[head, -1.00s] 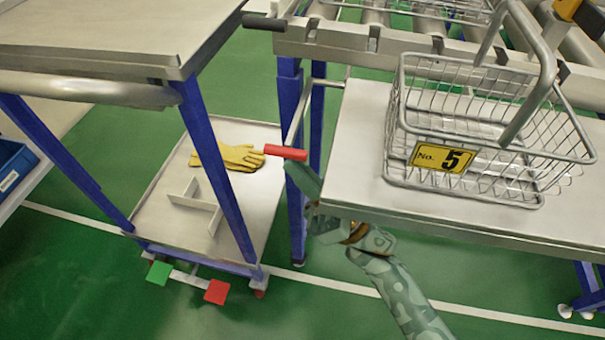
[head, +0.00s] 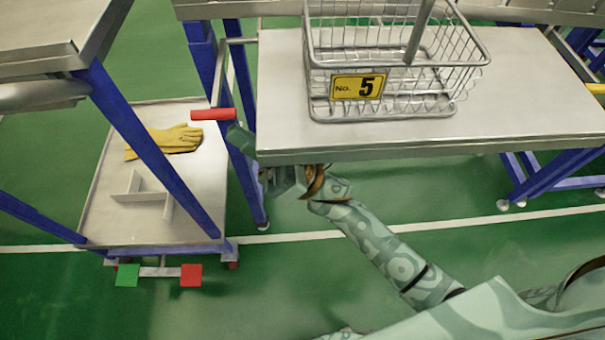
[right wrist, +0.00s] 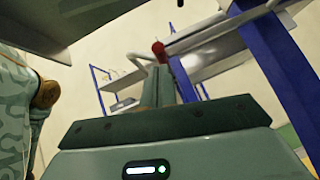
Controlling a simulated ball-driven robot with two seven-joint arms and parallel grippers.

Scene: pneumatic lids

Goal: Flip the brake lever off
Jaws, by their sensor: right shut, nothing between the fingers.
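A lever with a red grip (head: 213,114) on a grey bent rod juts out beside the blue post, left of the steel table. The red end also shows in the right wrist view (right wrist: 158,47), just beyond my fingers. My right gripper (head: 238,135) is shut with nothing in it, its fingertips at the right end of the red grip. I cannot tell whether they touch it. A green pedal (head: 127,275) and a red pedal (head: 191,275) sit on a bar at the foot of the cart. My left gripper is not in view.
A wire basket (head: 395,75) marked No. 5 stands on the steel table (head: 520,110), whose edge is close above my right wrist. A yellow glove (head: 172,140) lies on the cart's lower shelf (head: 115,225). The green floor in front is clear.

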